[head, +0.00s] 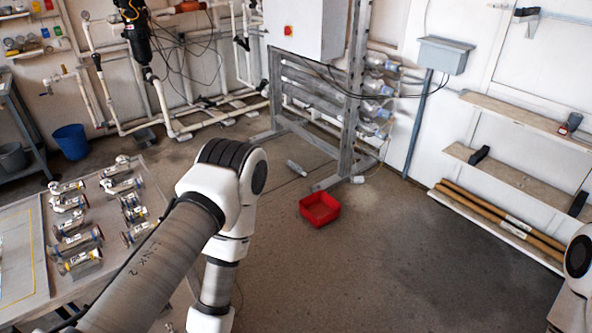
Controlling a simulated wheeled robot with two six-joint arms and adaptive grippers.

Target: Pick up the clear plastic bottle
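A clear plastic bottle (296,168) lies on its side on the floor, in front of the grey metal frame in the head view. A small pale item (357,179), possibly another bottle, lies on the floor by the frame's foot. Several clear bottles (376,87) sit in the rack behind the frame. My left arm reaches in from the lower left and bends down out of the picture, so its gripper is not visible. Only a piece of my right arm shows at the right edge; its gripper is out of view.
A red bin (319,208) stands on the floor near the bottle. A table (24,300) with several metal fittings is at the left. A blue bucket (71,141) stands behind it. Shelves (515,170) line the right wall.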

